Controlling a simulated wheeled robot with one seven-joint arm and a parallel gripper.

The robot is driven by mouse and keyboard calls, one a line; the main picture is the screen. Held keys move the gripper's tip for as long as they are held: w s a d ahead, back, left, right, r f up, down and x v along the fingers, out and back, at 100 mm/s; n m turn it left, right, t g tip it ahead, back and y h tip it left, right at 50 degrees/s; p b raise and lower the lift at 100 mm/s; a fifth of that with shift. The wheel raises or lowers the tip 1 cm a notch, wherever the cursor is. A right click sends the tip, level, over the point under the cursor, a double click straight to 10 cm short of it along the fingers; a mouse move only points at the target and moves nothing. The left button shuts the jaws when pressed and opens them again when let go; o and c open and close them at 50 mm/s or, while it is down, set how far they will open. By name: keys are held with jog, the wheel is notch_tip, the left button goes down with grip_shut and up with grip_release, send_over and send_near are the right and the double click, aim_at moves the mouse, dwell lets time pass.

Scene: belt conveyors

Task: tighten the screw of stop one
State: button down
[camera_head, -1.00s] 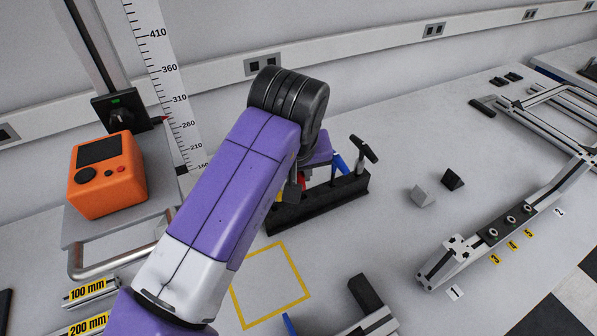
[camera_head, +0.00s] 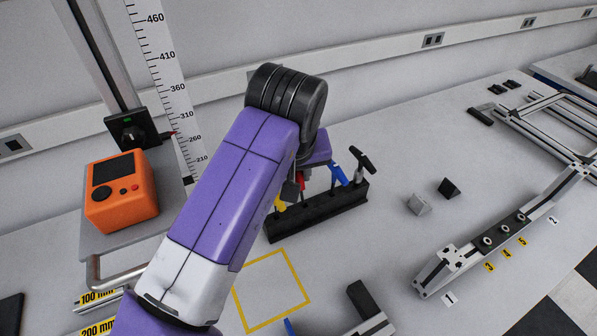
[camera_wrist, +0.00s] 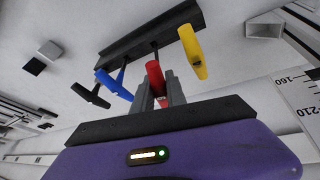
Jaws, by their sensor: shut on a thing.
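My gripper (camera_wrist: 158,94) is shut on the red T-handle driver (camera_wrist: 155,78) at the tool rack. The red handle sits between the two grey fingers, and its shaft points to the black rack (camera_wrist: 130,35). I cannot tell whether its tip is still in the rack. In the head view my arm hides most of the gripper, and a bit of the red handle (camera_head: 301,183) shows. Stop one seems to be the block (camera_head: 450,257) at the near end of the aluminium rail (camera_head: 470,262), by the label 1 (camera_head: 450,298). Its screw is too small to make out.
Yellow (camera_wrist: 193,52), blue (camera_wrist: 113,85) and black (camera_wrist: 92,95) T-handle drivers stand beside the red one. Two small blocks (camera_head: 418,204) lie between rack and rail. An orange device (camera_head: 121,190) stands at left. The yellow-outlined square (camera_head: 271,290) is empty.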

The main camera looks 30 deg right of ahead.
jog(key=shift+a+r+p, duration=0.15)
jog(key=shift+r+p, duration=0.65)
jog(key=shift+r, duration=0.2)
jog(key=shift+a+r+p, duration=0.1)
jog(key=shift+r+p, duration=0.7)
jog(key=shift+r, duration=0.2)
jog(key=shift+a, duration=0.1)
